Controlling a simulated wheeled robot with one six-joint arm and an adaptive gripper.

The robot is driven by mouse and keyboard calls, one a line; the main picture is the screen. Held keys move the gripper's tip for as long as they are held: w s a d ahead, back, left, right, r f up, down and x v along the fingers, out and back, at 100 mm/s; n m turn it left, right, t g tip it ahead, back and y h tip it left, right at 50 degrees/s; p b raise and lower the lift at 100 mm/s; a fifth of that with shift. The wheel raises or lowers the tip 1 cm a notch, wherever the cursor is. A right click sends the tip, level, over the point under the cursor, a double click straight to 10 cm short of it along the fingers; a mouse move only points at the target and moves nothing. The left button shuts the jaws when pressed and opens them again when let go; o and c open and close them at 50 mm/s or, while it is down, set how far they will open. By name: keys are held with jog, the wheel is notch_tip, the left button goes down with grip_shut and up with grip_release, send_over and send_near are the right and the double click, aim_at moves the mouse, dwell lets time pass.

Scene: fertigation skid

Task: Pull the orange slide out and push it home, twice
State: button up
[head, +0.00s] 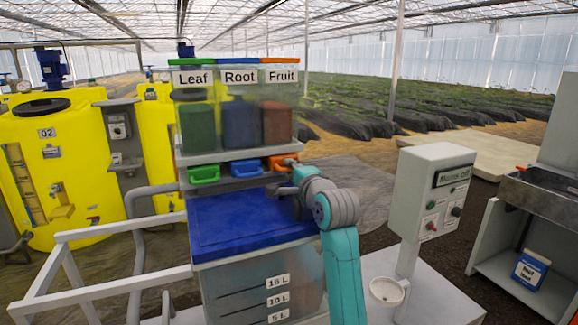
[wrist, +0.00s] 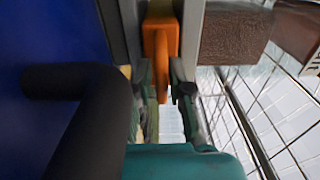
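The orange slide (head: 283,160) is at the right end of a row of three coloured slides, below the bin labelled Fruit. In the wrist view its orange handle (wrist: 161,45) points down between the two fingers. My gripper (wrist: 163,85) is open, with one finger on each side of the handle and a narrow gap visible beside it. In the head view my gripper (head: 288,170) is at the slide, its fingers mostly hidden by the wrist. How far the slide stands out is hard to tell.
A green slide (head: 204,174) and a blue slide (head: 246,168) sit to the left. A blue-lidded tank (head: 235,222) lies just below. A control box (head: 432,200) stands right of my arm. A white rail (head: 120,232) runs at the left.

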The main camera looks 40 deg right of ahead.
jog(key=shift+o, duration=1.4)
jog(key=shift+s+a, duration=0.1)
jog(key=shift+s, duration=0.05)
jog(key=shift+v, duration=3.4)
jog(key=shift+r, duration=0.1)
